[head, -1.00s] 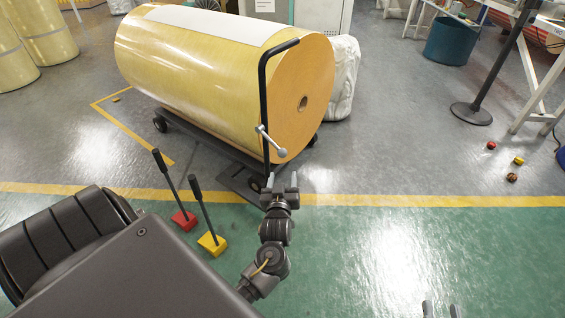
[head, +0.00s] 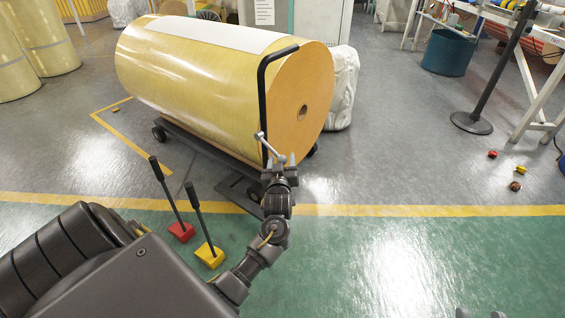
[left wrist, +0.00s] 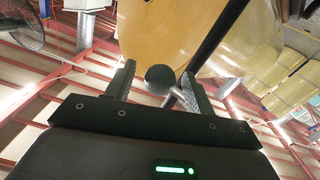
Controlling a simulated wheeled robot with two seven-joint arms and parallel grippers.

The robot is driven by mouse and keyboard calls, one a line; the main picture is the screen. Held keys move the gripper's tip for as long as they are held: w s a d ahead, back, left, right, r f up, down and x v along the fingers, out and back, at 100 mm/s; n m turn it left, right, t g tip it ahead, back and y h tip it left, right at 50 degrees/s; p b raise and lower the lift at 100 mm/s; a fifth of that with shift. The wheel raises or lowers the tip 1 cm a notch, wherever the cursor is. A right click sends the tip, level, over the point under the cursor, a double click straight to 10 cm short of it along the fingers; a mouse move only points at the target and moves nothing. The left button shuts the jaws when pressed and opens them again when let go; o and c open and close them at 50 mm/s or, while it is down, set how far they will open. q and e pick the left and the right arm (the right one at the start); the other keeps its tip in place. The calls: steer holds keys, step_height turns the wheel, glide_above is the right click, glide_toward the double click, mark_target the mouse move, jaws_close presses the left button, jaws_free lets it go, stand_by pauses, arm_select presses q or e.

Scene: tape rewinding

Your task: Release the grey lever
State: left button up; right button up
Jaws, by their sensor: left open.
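The grey lever (head: 269,147) is a slim bar with rounded ends, on the black upright frame in front of the big yellow roll (head: 205,88). It slants down to the right. My left gripper (head: 281,164) is open at the lever's lower end. In the left wrist view, the lever's dark round knob (left wrist: 160,78) shows between the two separated fingers of the left gripper (left wrist: 158,76); I cannot tell whether they touch it.
The black cart frame (head: 263,95) stands close to my left gripper. A red pedal lever (head: 180,232) and a yellow pedal lever (head: 209,254) stand on the floor at left. A black post (head: 472,122) stands at right. The green floor between is clear.

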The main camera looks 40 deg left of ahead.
arm_select(q)
steer(key=shift+w+a, duration=0.25)
steer(key=shift+w, duration=0.05)
steer(key=shift+c, duration=0.3)
jaws_close()
steer(key=shift+d, duration=0.1)
steer(key=shift+r, duration=0.15)
